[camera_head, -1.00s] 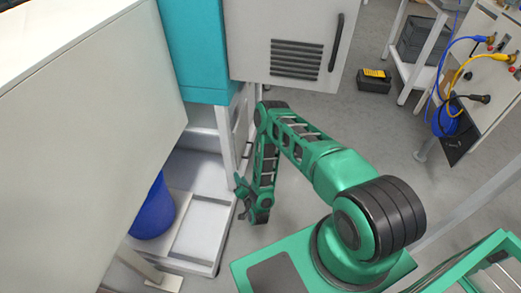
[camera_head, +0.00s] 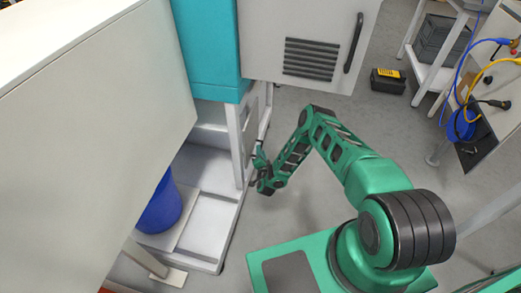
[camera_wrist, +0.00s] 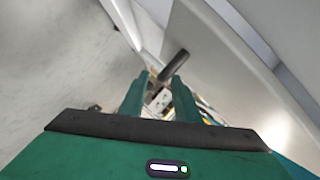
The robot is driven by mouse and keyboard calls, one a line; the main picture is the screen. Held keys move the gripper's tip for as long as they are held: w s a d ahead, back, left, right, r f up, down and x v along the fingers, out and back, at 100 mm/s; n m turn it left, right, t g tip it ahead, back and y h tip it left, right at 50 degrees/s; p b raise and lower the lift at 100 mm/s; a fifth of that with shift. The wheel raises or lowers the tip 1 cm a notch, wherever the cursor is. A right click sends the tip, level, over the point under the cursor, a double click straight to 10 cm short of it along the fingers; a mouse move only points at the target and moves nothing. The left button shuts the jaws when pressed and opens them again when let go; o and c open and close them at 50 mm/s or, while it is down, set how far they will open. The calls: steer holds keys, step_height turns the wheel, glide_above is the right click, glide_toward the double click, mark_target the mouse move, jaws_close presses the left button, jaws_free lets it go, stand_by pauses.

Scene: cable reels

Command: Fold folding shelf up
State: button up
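I cannot clearly tell which part is the folding shelf. A pale grey-white panel with a straight edge (camera_wrist: 215,65) fills the right of the wrist view, tilted. It may be the shelf. A short dark bar (camera_wrist: 173,66) stands out by its edge, just beyond my fingertips. My gripper (camera_wrist: 160,82) has its two green fingers apart, with no object visible between them. In the head view my gripper (camera_head: 257,165) is low beside the white frame post (camera_head: 236,145) under the teal cabinet. Contact cannot be told there.
A teal cabinet (camera_head: 208,50) stands above a white base tray (camera_head: 205,225) with a blue bin (camera_head: 162,205). A large white housing (camera_head: 90,130) fills the left. A vented white door (camera_head: 300,40) is behind. Grey floor (camera_head: 310,205) lies open right of the tray.

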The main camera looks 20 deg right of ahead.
steer(key=shift+x, duration=1.95)
jaws_close()
